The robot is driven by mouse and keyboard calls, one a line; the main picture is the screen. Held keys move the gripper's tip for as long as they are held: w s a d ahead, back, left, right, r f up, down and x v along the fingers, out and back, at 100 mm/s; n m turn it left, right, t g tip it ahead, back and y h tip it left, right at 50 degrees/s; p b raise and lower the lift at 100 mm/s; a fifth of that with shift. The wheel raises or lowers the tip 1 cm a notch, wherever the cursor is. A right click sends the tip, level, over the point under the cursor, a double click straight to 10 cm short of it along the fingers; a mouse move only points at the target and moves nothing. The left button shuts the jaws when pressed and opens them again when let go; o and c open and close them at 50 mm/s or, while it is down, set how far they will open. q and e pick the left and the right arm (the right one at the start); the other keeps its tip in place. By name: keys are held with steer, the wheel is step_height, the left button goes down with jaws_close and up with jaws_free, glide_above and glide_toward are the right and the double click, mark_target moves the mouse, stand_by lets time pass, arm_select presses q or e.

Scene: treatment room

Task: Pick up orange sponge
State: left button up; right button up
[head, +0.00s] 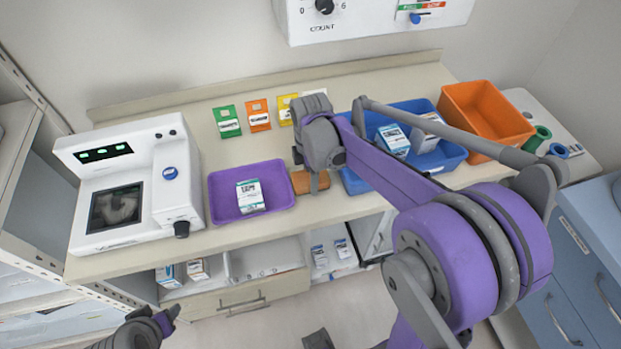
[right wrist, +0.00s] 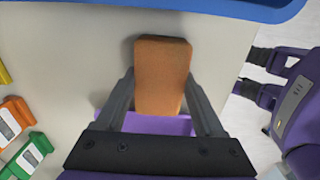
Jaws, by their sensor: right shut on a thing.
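The orange sponge (head: 311,182) is a small brown-orange block on the counter, between the purple tray and the blue tray. My right gripper (head: 314,184) reaches down over it from above and partly hides it in the head view. In the right wrist view the sponge (right wrist: 160,78) sits between the two grey fingers of my right gripper (right wrist: 160,95), which is shut on it. I cannot tell whether it is clear of the counter. Part of my left arm and gripper (head: 150,328) shows at the lower left edge, away from the counter; its fingers are not clear.
The purple tray (head: 279,170) holds a white box. The blue tray (head: 452,155) holds white-and-blue boxes. An orange bin (head: 492,112) stands to its right, and a white machine (head: 132,185) at the left. Several coloured packets (head: 259,115) lie behind. Open shelves are below.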

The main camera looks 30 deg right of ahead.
step_height(320, 180, up, 10)
steer(key=shift+r+p, duration=0.1)
steer(key=shift+p, duration=0.2)
steer(key=o, duration=0.7)
steer(key=c, duration=0.5)
steer(key=shift+o, duration=0.2)
